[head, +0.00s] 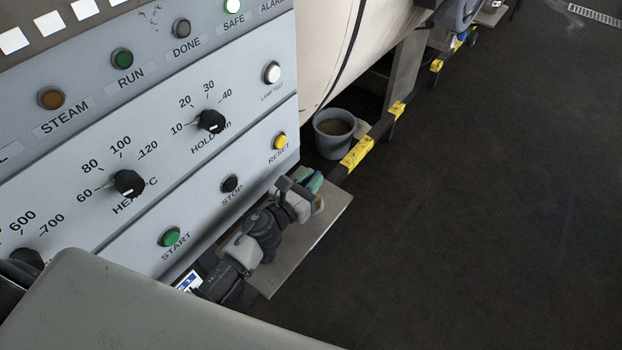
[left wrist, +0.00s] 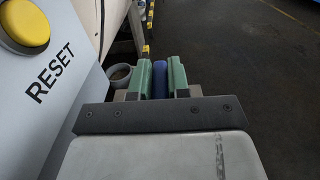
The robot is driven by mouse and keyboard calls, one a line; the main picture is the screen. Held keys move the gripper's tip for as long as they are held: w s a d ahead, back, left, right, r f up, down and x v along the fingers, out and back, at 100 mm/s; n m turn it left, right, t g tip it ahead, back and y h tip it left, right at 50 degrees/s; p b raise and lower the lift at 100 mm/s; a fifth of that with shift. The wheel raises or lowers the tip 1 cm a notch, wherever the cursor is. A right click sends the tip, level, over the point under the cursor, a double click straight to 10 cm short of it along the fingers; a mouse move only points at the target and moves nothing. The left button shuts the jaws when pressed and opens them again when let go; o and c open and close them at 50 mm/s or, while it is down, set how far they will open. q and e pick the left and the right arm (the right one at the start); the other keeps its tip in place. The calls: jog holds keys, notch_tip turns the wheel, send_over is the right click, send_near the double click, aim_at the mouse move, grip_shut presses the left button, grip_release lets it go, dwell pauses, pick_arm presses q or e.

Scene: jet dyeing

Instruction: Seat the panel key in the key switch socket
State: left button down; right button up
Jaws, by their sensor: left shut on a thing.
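My left gripper (head: 312,181) is beside the right end of the control panel, above a small shelf. In the left wrist view its two green fingers (left wrist: 161,78) are shut on a blue thing (left wrist: 160,80), which appears to be the panel key. Only its blue part shows between the fingers; the rest is hidden, and I cannot tell which way its tip points. The key switch socket cannot be made out in either view. My right gripper is in neither view.
The control panel (head: 150,205) has a yellow RESET button (head: 280,141), a black STOP button (head: 230,184) and a green START button (head: 170,237) close to my left arm. The shelf (head: 325,222) juts out below. A grey bucket (head: 333,140) stands beyond; the floor at right is clear.

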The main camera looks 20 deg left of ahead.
pick_arm(q)
jog(key=shift+f, duration=0.25)
jog(key=c, duration=1)
grip_release()
jog(key=b+v, duration=0.3)
jog(key=v, duration=0.7)
jog(key=shift+s+a, duration=0.1)
jog(key=shift+s, duration=0.3)
jog(key=shift+r, duration=0.1)
